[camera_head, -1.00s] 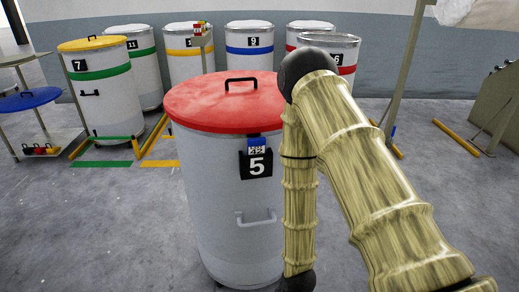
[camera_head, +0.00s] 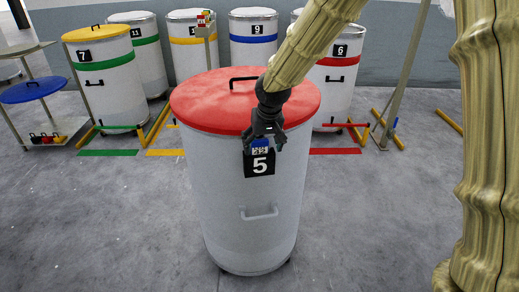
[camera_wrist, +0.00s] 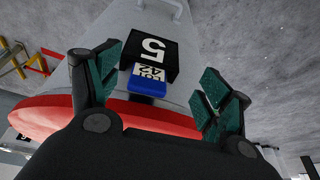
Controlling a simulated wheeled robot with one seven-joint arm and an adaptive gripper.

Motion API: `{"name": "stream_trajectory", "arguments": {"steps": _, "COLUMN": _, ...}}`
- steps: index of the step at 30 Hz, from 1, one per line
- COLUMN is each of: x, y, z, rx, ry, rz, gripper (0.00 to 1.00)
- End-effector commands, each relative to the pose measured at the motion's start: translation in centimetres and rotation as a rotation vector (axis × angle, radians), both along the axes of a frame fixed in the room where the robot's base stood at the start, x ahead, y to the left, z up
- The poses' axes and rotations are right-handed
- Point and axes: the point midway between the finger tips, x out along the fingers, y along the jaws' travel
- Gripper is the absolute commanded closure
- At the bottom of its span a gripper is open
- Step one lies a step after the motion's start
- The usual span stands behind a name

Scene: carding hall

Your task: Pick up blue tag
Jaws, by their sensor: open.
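The blue tag (camera_head: 260,146) is on the front of the white can (camera_head: 230,190) with the red lid (camera_head: 210,100), just above the black number 5 plate (camera_head: 259,164). In the wrist view the tag (camera_wrist: 148,80) has a blue end and a white face reading "LOT 42", and appears upside down at the plate's edge. My gripper (camera_head: 264,140) is in front of the can just below the lid rim. In the wrist view its open fingers (camera_wrist: 160,82) stand on either side of the tag with nothing between them touching it. The gripper partly covers the tag in the head view.
The red lid with its black handle overhangs close to my gripper. A grey handle (camera_head: 259,213) sticks out lower on the can. Several other cans stand behind, including a yellow-lidded one (camera_head: 90,36). A cart with a blue lid (camera_head: 32,92) is at left.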

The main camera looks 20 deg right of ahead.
Motion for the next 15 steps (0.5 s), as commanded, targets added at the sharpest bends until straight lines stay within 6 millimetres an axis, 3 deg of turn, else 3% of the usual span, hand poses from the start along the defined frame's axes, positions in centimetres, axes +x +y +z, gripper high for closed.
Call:
{"name": "stream_trajectory", "arguments": {"steps": 1, "x": 0.5, "y": -0.3, "z": 2.3, "rx": -0.009, "ry": -0.015, "rz": -0.008, "gripper": 0.21}}
{"name": "stream_trajectory", "arguments": {"steps": 6, "x": 1.2, "y": -0.9, "z": 5.9, "rx": -0.032, "ry": -0.038, "rz": -0.026, "gripper": 0.21}}
{"name": "stream_trajectory", "arguments": {"steps": 10, "x": 1.5, "y": -1.1, "z": 6.1, "rx": -0.039, "ry": -0.041, "rz": -0.028, "gripper": 0.21}}
{"name": "stream_trajectory", "arguments": {"steps": 15, "x": 2.2, "y": -1.2, "z": 4.3, "rx": -0.039, "ry": -0.039, "rz": -0.028, "gripper": 0.21}}
